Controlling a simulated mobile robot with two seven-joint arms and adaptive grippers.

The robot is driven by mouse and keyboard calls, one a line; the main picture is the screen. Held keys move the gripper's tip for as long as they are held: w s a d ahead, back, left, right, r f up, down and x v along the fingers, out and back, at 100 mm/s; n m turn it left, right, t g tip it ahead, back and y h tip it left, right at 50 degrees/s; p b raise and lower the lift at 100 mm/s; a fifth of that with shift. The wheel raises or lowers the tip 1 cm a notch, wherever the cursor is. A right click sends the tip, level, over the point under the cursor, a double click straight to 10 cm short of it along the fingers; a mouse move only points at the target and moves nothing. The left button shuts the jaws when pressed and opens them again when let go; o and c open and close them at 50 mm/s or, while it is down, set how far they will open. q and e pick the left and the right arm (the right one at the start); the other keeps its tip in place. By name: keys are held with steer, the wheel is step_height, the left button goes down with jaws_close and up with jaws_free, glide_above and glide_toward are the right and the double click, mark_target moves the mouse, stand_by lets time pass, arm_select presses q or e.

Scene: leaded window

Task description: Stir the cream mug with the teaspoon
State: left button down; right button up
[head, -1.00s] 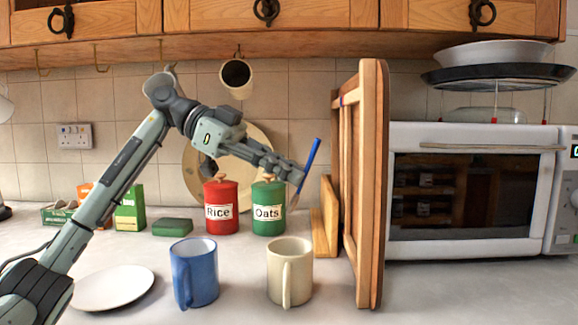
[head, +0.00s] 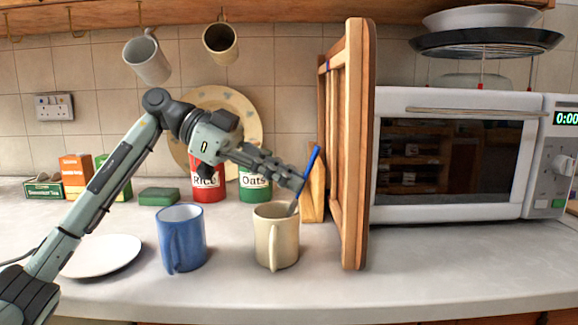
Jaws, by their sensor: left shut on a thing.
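The cream mug (head: 276,245) stands upright on the counter in the middle of the head view, its handle towards me. My left gripper (head: 294,178) is above the mug, shut on the teaspoon. The teaspoon's blue handle (head: 311,164) sticks up past the fingers and leans to the right. Its grey lower end (head: 293,206) reaches down into the mug's mouth; the bowl of the spoon is hidden inside. My right gripper is not in view.
A blue mug (head: 181,240) stands just left of the cream mug. An upright wooden rack (head: 354,150) stands close on the right, before the microwave (head: 450,160). Red (head: 208,188) and green (head: 254,188) tins stand behind. A white plate (head: 102,256) lies at left.

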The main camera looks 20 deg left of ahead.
mark_target(288, 214)
arm_select(q)
steer(key=shift+w+a+f+b, duration=0.15)
steer(key=shift+a+f, duration=0.25)
steer(key=shift+f, duration=0.55)
steer(key=shift+w+a+f+b, duration=0.1)
steer(key=shift+a+f+b, duration=0.2)
steer(key=shift+f, duration=0.65)
steer(key=shift+w+a+f+b, duration=0.1)
steer(key=shift+a+f, duration=0.35)
steer(key=shift+f, duration=0.5)
steer(key=shift+a+f, duration=0.2)
steer(key=shift+f, duration=0.4)
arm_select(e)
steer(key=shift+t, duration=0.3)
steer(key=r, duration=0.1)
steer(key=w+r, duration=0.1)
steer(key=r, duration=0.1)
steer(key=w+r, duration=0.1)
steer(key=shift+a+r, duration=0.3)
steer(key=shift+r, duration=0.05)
arm_select(q)
steer(key=shift+f, duration=0.1)
